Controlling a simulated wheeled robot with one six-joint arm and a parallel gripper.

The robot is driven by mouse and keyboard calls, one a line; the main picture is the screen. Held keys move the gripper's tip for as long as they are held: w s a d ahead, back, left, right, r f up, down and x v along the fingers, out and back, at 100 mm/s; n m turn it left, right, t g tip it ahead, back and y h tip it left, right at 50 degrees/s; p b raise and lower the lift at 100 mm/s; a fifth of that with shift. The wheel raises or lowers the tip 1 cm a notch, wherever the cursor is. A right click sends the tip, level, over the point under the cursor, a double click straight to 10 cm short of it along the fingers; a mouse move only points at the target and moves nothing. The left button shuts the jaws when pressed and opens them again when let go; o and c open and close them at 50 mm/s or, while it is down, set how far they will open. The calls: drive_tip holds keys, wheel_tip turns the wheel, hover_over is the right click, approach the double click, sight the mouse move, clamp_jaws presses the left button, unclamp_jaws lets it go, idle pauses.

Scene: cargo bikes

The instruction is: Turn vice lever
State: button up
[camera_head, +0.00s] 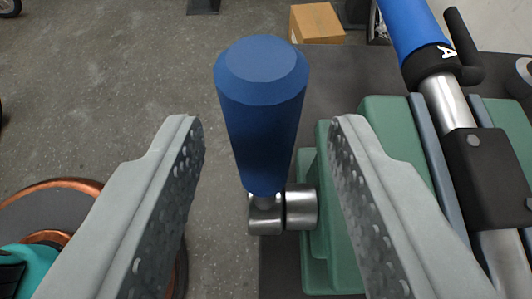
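The vice lever (262,110) has a dark blue faceted handle that stands up in the middle of the view. Its lower end joins a shiny metal pivot (283,208) on the left side of the green vice (385,115). My gripper (265,130) is open, with one grey finger on each side of the handle. The left finger shows a clear gap to the handle. The right finger is also apart from it in the picture and overlaps part of the green vice body. How deep the handle sits between the fingers is hard to tell.
A dark bench top (330,85) lies under the vice. A blue tube with a black clamp (434,65) rises at the upper right. A round orange-rimmed object (55,187) is at the lower left. A cardboard box (317,22) sits beyond.

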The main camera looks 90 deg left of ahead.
drive_tip(key=shift+r, duration=0.1)
drive_tip(key=v, duration=1.7)
drive_tip(key=shift+d, duration=0.15)
